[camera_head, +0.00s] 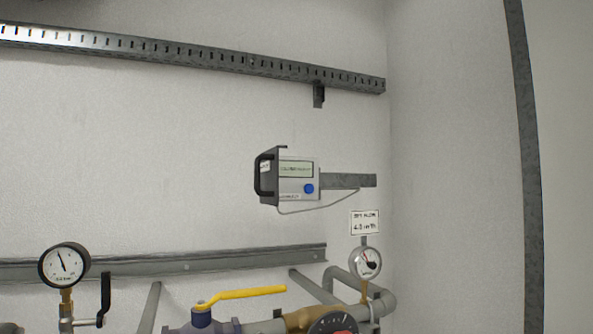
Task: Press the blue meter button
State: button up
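The meter (299,167) is a grey box with a dark left side and a small display, fixed near the middle of the back wall. Its round blue button (309,188) is on the lower right of the front face, below the display (296,169), and is unobstructed. The display text is too small to read. My gripper is not in this view, so its position relative to the button cannot be seen.
A black handle-like bar (263,176) sticks out at the meter's left. Below are a yellow lever (248,293), two gauges (64,265) (366,263) and pipes. A slotted rail (200,57) runs above. The wall around the meter is mostly clear.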

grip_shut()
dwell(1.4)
